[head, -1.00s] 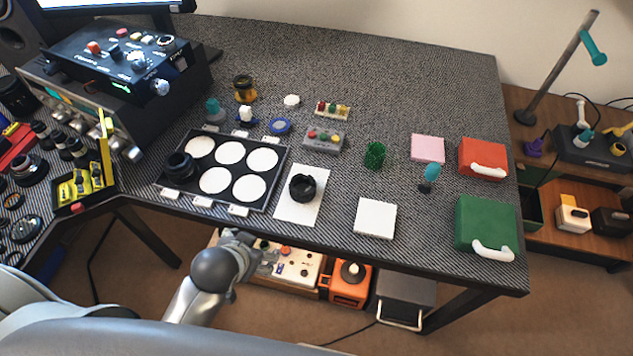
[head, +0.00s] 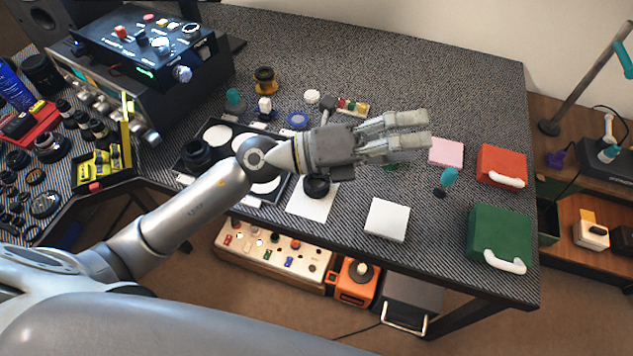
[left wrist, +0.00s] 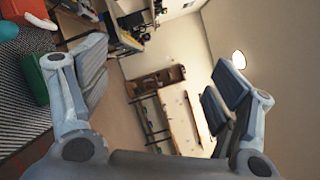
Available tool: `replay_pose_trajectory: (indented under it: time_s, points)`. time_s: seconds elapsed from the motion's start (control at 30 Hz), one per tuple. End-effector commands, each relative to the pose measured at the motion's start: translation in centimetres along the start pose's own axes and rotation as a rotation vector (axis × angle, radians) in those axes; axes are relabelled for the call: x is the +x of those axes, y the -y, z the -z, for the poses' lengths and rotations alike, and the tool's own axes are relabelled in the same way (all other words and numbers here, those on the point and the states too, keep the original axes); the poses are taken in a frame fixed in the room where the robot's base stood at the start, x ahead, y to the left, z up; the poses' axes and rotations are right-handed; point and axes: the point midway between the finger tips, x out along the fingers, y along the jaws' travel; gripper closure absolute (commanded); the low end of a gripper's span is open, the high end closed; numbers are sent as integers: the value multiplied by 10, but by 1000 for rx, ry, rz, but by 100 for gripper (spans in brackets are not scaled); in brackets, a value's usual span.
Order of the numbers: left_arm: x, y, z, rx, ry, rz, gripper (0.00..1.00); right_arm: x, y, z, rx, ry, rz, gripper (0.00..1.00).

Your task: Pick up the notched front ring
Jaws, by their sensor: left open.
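A black ring (head: 317,186) with an uneven, notched-looking rim sits on a white sheet (head: 309,206) near the table's front; my left forearm and hand partly cover it from above. My left gripper (head: 428,128) is raised over the table, fingers pointing right, beyond the ring. In the left wrist view its fingers (left wrist: 158,78) are wide apart with nothing between them. My right gripper is not in view.
A black tray (head: 184,172) with white discs and a black lens part (head: 195,154) lies left, partly behind my arm. A white block (head: 387,219), pink pad (head: 446,152), teal-topped tool (head: 447,180), red box (head: 499,165) and green box (head: 497,236) stand to the right.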

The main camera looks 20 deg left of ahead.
Motion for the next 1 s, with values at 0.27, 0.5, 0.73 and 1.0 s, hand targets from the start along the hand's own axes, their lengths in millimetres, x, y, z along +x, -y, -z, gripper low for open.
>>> replay_pose_trajectory:
  time_s: [0.27,0.5,0.73,1.0]
  points:
    - [-48,-104,38,421,-543,-462,17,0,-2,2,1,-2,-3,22]
    - [-138,-170,-4,602,-809,-919,17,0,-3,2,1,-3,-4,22]
    - [-174,-187,-25,633,-875,-1091,17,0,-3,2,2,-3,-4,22]
    - [-166,-225,-13,630,-876,-1091,17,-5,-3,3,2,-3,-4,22]
